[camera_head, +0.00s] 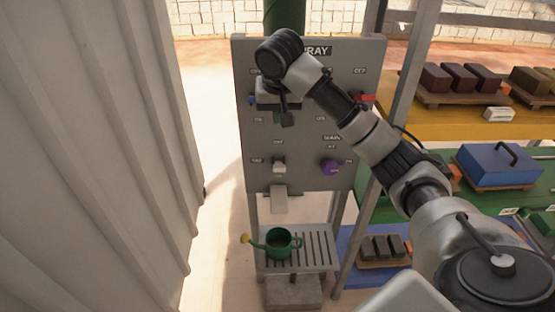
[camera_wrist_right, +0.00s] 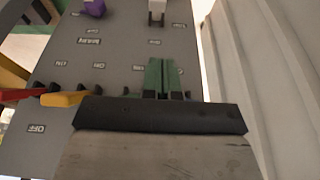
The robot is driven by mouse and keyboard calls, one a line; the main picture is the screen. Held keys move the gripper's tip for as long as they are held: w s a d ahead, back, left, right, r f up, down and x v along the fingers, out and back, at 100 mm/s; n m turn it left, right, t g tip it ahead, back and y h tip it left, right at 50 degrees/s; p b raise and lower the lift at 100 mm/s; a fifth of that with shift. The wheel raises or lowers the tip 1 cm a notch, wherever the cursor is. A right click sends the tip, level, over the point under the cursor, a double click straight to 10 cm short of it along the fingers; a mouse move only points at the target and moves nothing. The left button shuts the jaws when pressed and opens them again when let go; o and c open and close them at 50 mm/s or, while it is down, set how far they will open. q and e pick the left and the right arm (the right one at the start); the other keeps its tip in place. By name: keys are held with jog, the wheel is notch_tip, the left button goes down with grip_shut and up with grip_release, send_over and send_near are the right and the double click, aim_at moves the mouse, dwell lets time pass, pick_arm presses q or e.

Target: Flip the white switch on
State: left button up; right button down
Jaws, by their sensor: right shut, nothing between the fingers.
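The white switch (camera_head: 279,167) is low on the front of an upright grey panel (camera_head: 305,180), left of a purple knob (camera_head: 330,167). It also shows at the top edge of the right wrist view (camera_wrist_right: 156,12), where the picture is turned over. My right gripper (camera_head: 287,119) is shut and empty, above the white switch in the head view and apart from it. The switch's exact position is too small to read. My left gripper is not in view.
A red lever (camera_head: 366,98) is at the panel's right, with a yellow lever (camera_wrist_right: 65,99) in the wrist view. A green watering can (camera_head: 279,245) stands on a slatted shelf (camera_head: 318,256) below. Shelves with bricks (camera_head: 470,77) stand right; a corrugated wall (camera_head: 95,150) is left.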

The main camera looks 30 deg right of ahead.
aim_at(277, 166)
jog(key=p+x, duration=0.4)
jog(key=x, duration=1.6)
jog(key=shift+w, duration=0.1)
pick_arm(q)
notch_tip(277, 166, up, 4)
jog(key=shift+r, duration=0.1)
